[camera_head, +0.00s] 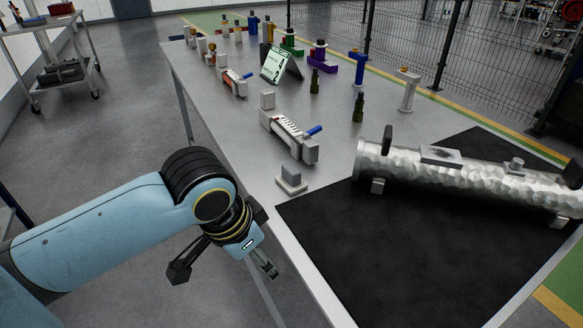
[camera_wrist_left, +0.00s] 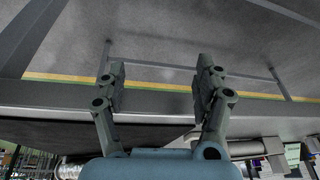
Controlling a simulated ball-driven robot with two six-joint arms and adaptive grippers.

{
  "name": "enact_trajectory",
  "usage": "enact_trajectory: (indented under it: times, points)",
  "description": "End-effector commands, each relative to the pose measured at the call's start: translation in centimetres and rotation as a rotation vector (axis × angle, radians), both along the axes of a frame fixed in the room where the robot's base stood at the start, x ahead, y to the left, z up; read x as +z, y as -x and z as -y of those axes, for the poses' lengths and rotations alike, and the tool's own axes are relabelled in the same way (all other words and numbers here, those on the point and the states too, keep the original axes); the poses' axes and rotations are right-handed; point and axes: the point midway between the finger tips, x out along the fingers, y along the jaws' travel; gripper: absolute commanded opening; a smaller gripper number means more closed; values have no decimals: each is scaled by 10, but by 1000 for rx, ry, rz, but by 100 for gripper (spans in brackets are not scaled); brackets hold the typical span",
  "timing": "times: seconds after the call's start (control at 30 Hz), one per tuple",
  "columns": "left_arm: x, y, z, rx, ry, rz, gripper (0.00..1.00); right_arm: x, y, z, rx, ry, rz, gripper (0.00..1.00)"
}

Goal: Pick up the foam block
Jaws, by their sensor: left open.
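No object is clearly recognisable as the foam block. A small pale grey block on a flat base (camera_head: 291,179) stands on the table by the near left corner of the black mat, and it may be that block. My left gripper (camera_head: 224,270) is off the table's near left edge, to the lower left of this grey block. Its fingers are spread and empty, which also shows in the left wrist view (camera_wrist_left: 160,75). The wrist view looks past the table edge toward the floor, with no block between the fingers. My right gripper is not in view.
The grey table (camera_head: 225,130) carries a black mat (camera_head: 390,250) with a dented metal cylinder (camera_head: 460,175) on it. A clamp-like fixture with a blue handle (camera_head: 290,133), green bottles (camera_head: 358,107) and a sign (camera_head: 280,65) stand farther back. A cart (camera_head: 55,75) is at the upper left.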

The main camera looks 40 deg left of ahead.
Motion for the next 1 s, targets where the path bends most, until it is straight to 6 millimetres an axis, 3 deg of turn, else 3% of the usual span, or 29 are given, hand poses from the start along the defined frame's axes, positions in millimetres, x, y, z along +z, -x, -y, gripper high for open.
enact_trajectory:
  times: [0.03,0.2,0.37,0.6,0.8,0.87,1.0]
  points:
    - [20,1,4,-12,1,10,69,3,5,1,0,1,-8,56]
    - [84,-4,9,-75,5,44,69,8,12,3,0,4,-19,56]
    - [98,-33,-7,-115,23,56,69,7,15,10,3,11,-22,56]
    - [127,-80,-45,-125,48,63,69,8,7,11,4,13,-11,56]
    - [154,-106,-72,-102,65,65,69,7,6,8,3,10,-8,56]
    - [154,-110,-74,-96,72,67,69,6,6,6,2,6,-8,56]
    - [134,-119,-72,-93,80,66,69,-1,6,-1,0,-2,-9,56]
